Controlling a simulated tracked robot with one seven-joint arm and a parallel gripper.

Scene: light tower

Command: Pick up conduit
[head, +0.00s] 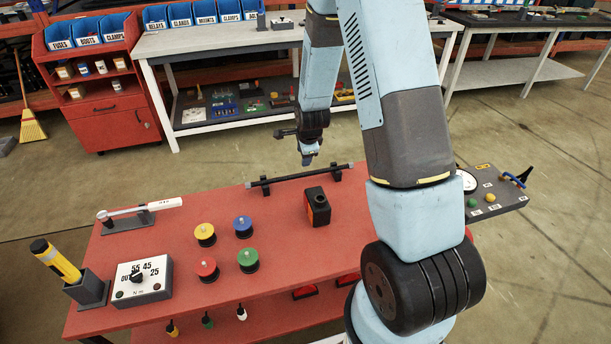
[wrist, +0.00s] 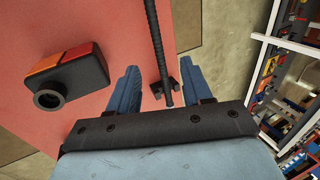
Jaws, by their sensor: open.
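The conduit (head: 300,175) is a thin dark rod lying across two small black holders near the far edge of the red table. In the wrist view the conduit (wrist: 155,45) runs from the top edge down between my fingers, with one holder (wrist: 166,89) near its end. In the wrist view my gripper (wrist: 160,90) is open, one blue finger on each side of the conduit. I cannot tell the height gap, and I see no contact.
An orange-black block with a round port (head: 317,206) stands just in front of the conduit. Several coloured knobs (head: 243,227), a white-handled tool (head: 140,212), a dial box (head: 142,282) and a yellow-black cylinder (head: 56,260) occupy the left of the red table (head: 190,310). A white workbench (head: 220,42) stands behind.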

